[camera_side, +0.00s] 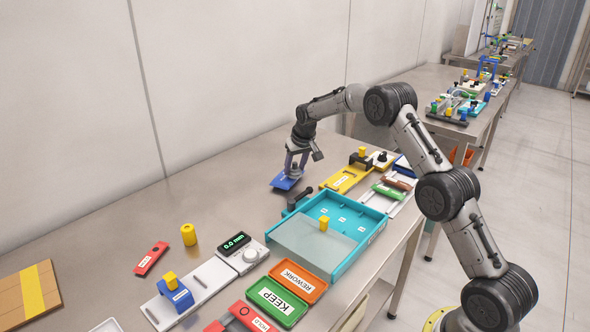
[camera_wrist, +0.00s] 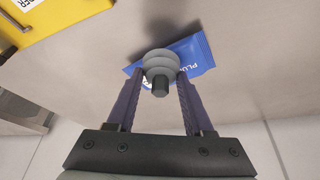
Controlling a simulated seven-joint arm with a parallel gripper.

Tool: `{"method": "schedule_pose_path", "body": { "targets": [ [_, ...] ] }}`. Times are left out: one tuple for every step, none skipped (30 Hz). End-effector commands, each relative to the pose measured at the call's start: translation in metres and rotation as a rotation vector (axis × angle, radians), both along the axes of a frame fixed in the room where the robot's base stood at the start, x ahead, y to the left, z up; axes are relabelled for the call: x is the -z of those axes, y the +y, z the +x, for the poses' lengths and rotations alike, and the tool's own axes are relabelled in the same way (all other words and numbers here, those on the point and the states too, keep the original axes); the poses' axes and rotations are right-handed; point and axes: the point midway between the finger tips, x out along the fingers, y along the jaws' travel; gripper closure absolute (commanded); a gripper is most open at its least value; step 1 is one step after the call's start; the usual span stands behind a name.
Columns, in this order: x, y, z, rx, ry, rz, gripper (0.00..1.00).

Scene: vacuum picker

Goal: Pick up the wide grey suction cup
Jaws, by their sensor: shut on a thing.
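In the side view my gripper (camera_side: 294,168) is low over the blue packet (camera_side: 286,180), near the back of the table. The cup is too small to make out there. I cannot tell whether the cup touches the packet.
A yellow fixture (camera_side: 346,179) stands right of my gripper, with its edge in the wrist view (camera_wrist: 60,22). A teal tray (camera_side: 352,252) with a clear lid lies in front. A dark clamp-like part (camera_side: 296,200) is close by. The table (camera_side: 225,190) to the left is clear.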

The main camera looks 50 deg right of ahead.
Motion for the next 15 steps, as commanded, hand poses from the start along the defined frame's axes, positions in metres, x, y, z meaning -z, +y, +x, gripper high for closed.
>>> {"method": "schedule_pose_path", "body": {
  "targets": [
    [-0.006, 0.0, 0.001, 0.0, -0.004, -0.002, 1.0],
    [-0.009, 0.0, 0.001, 0.0, -0.005, -0.002, 1.0],
    [-0.015, 0.0, 0.001, 0.0, -0.005, -0.002, 1.0],
    [-0.019, 0.0, 0.001, 0.0, -0.006, -0.002, 1.0],
    [-0.024, 0.0, 0.001, 0.0, -0.006, -0.002, 1.0],
    [-0.03, 0.001, -0.002, 0.0, -0.004, -0.002, 1.0],
    [-0.035, 0.002, -0.006, 0.0, -0.004, -0.002, 1.0],
    [-0.04, 0.004, -0.011, 0.0, -0.004, -0.002, 1.0],
    [-0.048, 0.006, -0.016, 0.0, -0.005, -0.002, 1.0],
    [-0.054, 0.008, -0.022, 0.0, -0.005, -0.001, 1.0],
    [-0.061, 0.01, -0.027, 0.0, -0.006, -0.002, 1.0],
    [-0.07, 0.012, -0.034, 0.0, -0.006, -0.002, 1.0],
    [-0.077, 0.014, -0.039, 0.0, -0.007, -0.002, 1.0],
    [-0.084, 0.016, -0.045, 0.0, -0.007, -0.002, 1.0],
    [-0.091, 0.019, -0.053, 0.0, -0.005, -0.001, 1.0]
  ]
}}
